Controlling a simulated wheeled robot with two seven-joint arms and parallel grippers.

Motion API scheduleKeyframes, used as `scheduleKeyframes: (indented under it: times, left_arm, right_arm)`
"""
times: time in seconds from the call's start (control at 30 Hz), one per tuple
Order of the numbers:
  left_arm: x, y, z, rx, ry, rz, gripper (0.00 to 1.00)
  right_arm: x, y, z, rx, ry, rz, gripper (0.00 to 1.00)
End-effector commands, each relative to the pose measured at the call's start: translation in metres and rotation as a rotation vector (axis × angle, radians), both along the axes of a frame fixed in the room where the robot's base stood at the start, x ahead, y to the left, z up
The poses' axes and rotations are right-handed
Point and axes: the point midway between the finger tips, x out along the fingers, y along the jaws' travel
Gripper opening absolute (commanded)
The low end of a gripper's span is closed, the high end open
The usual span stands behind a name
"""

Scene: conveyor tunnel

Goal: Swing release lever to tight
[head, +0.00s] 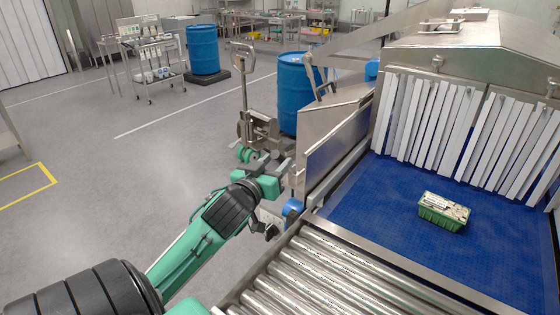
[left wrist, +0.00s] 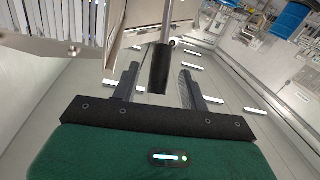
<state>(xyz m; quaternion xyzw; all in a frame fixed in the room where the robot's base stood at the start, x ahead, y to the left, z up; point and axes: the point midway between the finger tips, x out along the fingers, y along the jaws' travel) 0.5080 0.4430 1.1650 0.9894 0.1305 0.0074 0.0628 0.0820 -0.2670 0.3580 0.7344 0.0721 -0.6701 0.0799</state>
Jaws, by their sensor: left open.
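My left gripper (head: 275,168) reaches out beside the metal side plate of the conveyor in the head view. In the left wrist view its two dark fingers (left wrist: 160,78) are open. A black cylindrical handle on a metal rod, which looks like the release lever (left wrist: 160,70), sits between the fingers in that view, with a gap on both sides. My right gripper is not in view.
A metal side plate (head: 336,150) stands right of my left gripper. A pallet jack (head: 245,100) and blue drum (head: 295,90) stand behind. Floor at left is open.

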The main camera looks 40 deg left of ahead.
Motion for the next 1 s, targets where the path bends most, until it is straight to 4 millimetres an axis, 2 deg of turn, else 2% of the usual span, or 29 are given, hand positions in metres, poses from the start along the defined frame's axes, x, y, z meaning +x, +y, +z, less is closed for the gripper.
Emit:
scheduleKeyframes:
  times: [0.1,0.2,0.57,0.67,0.8,1.0]
  left_arm:
    - [0.016,0.005,0.003,0.002,0.000,0.000,0.44]
    - [0.025,0.007,0.002,0.002,0.000,0.001,0.44]
    - [0.030,0.008,0.001,0.001,-0.001,0.000,0.44]
    - [0.030,0.008,0.001,0.001,-0.001,0.000,0.28]
    - [0.030,0.008,0.001,0.001,-0.001,0.000,0.01]
    - [0.030,0.008,0.001,0.001,0.000,0.000,0.00]
  right_arm:
    - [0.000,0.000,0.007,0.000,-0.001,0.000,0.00]
    - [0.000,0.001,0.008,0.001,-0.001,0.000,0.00]
    - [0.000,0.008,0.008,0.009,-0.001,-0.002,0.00]
    - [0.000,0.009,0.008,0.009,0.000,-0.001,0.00]
    - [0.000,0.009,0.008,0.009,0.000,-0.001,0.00]
    - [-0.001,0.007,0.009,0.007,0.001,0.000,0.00]
